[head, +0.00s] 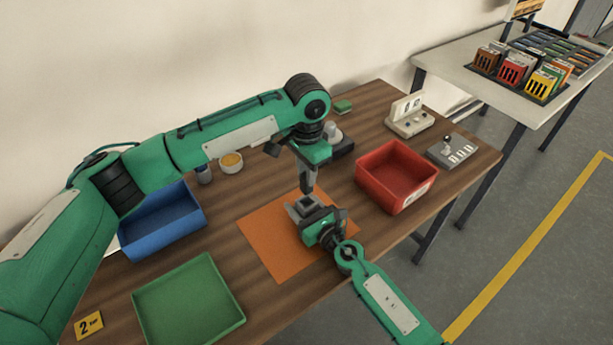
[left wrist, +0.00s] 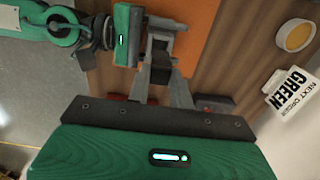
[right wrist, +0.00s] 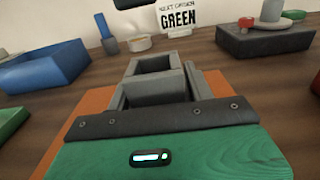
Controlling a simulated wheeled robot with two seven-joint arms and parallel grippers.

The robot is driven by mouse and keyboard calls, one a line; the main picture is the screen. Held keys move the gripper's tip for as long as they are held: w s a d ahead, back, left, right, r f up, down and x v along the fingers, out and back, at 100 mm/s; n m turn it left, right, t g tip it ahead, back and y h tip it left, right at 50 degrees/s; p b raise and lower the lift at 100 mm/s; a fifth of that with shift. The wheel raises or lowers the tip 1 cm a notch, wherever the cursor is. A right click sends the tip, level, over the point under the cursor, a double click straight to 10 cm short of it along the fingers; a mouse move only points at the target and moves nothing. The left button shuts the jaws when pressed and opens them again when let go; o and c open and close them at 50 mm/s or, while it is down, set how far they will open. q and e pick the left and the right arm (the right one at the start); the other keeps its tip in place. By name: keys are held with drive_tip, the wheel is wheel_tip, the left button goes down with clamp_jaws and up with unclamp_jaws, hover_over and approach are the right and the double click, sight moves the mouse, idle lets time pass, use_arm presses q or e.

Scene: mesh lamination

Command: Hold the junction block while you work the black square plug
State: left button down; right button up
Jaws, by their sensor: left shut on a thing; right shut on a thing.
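The grey junction block (head: 303,210) is over the orange mat, with open square compartments that show in the right wrist view (right wrist: 150,88). My right gripper (head: 317,222) is shut on the block from its near side. My left gripper (head: 307,187) points down just above the block, apart from or close to its top; I cannot tell if they touch. In the left wrist view a black square plug (left wrist: 160,74) shows between the left fingers, which are shut on it. The plug is hidden in the head view.
The orange mat (head: 268,240) lies under the block. A blue bin (head: 160,225), a green tray (head: 190,300) and a red bin (head: 397,172) stand around it. A grey switch box (head: 451,150) and a white device (head: 408,118) are at the right.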

idle(0.3)
drive_tip(key=o, duration=1.5)
drive_tip(key=shift+c, duration=0.2)
drive_tip(key=v, duration=0.8)
drive_tip(key=shift+v, duration=2.05)
